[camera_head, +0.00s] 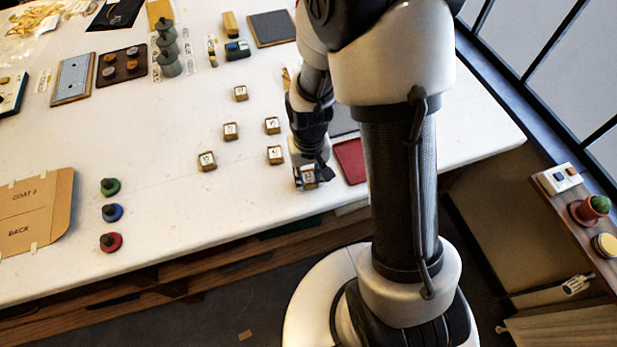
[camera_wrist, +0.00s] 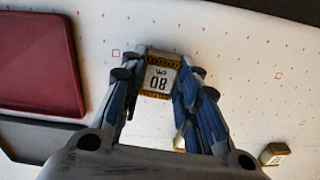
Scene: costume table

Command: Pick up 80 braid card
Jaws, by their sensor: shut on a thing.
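The 80 braid card (camera_wrist: 158,76) is a small card with gold braid edges and a white face that reads "80 cm", upside down in the wrist view. My gripper (camera_wrist: 157,82) is shut on it, with one blue-sided finger on each side. In the head view, the card (camera_head: 309,176) shows at the tip of my gripper (camera_head: 310,172), near the table's front edge, beside the red pad. I cannot tell whether the card touches the table.
Several similar cards, such as one (camera_head: 275,155), stand to the left on the white table (camera_head: 150,215). A red pad (camera_head: 350,161) lies just right of my gripper. Green, blue and red knobbed discs (camera_head: 112,212) are farther left. The table between them and the cards is clear.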

